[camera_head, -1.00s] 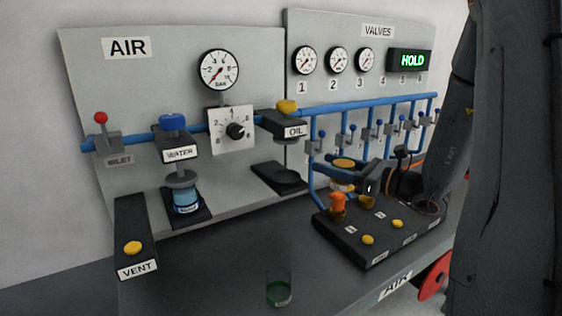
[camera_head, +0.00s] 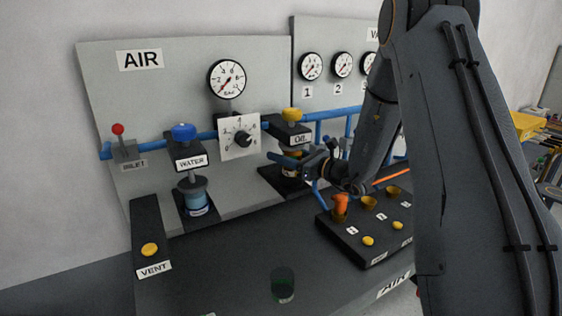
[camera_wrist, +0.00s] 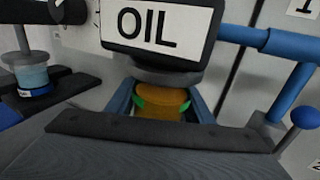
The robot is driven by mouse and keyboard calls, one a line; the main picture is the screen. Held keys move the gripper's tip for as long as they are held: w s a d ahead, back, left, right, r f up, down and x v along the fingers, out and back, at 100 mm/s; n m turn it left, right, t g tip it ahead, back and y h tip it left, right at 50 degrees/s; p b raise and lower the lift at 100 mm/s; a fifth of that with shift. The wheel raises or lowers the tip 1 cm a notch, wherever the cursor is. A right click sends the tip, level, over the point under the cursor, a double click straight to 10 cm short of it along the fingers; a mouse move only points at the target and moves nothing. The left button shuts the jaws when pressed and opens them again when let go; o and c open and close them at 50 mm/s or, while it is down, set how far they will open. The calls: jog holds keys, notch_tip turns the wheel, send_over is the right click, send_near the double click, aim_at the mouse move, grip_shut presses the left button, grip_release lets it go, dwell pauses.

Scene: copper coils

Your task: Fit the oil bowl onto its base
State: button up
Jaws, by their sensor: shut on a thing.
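The oil bowl (camera_wrist: 162,104) is a small amber cup. In the wrist view it is between the green pads of my gripper (camera_wrist: 162,100), which is shut on it. The bowl sits directly below the dark OIL unit (camera_wrist: 152,78), close under its round collar; I cannot tell whether it is seated. In the head view the OIL unit (camera_head: 292,134) has a yellow knob (camera_head: 291,114). My gripper (camera_head: 291,160) reaches in from the right beneath it. The bowl (camera_head: 290,172) is mostly hidden by my gripper. A dark shelf (camera_head: 273,180) lies below.
The WATER unit (camera_head: 191,161) with its blue bowl (camera_head: 195,203) stands to the left. A black block (camera_head: 355,238) with an orange piece (camera_head: 340,204) lies front right. A green glass (camera_head: 283,285) stands on the bench. A blue pipe (camera_wrist: 290,86) runs close on the right.

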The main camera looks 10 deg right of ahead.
jog(key=shift+w+a+f+p, duration=0.15)
jog(key=shift+f+p, duration=0.35)
jog(key=shift+f, duration=0.35)
jog(key=shift+w+a+f+p, duration=0.1)
jog(key=shift+f+p, duration=0.35)
jog(key=shift+f, duration=0.4)
jog(key=shift+f, duration=0.15)
jog(key=o, duration=1.3)
jog(key=shift+r, duration=0.2)
jog(key=b+v, duration=0.3)
jog(key=v, duration=0.9)
jog(key=shift+d+f+b, duration=0.1)
jog(key=shift+b, duration=0.3)
